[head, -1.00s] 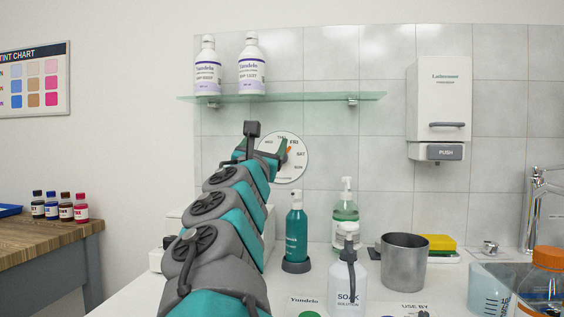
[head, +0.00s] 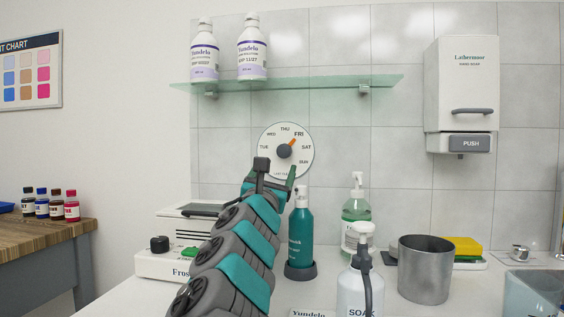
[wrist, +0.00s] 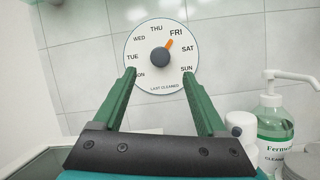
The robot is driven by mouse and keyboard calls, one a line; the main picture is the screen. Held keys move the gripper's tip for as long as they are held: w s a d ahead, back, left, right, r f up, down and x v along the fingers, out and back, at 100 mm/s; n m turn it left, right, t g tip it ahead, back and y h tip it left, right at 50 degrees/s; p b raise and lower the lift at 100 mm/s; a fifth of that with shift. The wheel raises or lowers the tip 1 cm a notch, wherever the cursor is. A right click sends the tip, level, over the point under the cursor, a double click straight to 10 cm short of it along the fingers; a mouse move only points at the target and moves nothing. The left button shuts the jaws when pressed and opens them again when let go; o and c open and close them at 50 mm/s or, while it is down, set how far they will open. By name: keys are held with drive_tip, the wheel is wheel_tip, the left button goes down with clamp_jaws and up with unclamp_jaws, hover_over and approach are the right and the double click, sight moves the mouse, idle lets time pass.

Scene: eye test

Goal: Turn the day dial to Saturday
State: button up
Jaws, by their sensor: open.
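The day dial (head: 271,139) is a round white disc on the tiled wall, with day names around its rim and "LAST CLEANED" at the bottom. Its dark grey knob (head: 284,151) carries an orange pointer (head: 292,142) that points up and right at FRI. SAT is the label below FRI on the right side. In the wrist view the whole dial (wrist: 146,83) shows beyond my gripper (wrist: 160,72), with the knob (wrist: 159,57) above and between the open green fingertips. In the head view my gripper (head: 275,174) is just below the dial, empty and apart from the knob.
A glass shelf (head: 320,83) with two white bottles is above the dial. A teal bottle (head: 301,235), a green soap pump bottle (head: 356,212) and a metal cup (head: 426,270) stand on the counter to the right. A white appliance (head: 165,262) is at left.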

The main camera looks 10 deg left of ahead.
sight(283, 152)
drive_tip(key=p+x, duration=0.1)
drive_tip(key=x, duration=0.5)
drive_tip(key=shift+f+p, duration=0.15)
drive_tip(key=shift+p, duration=0.15)
drive_tip(key=shift+x, duration=0.8)
drive_tip(key=shift+d, duration=0.1)
drive_tip(key=shift+c, duration=0.4)
clamp_jaws()
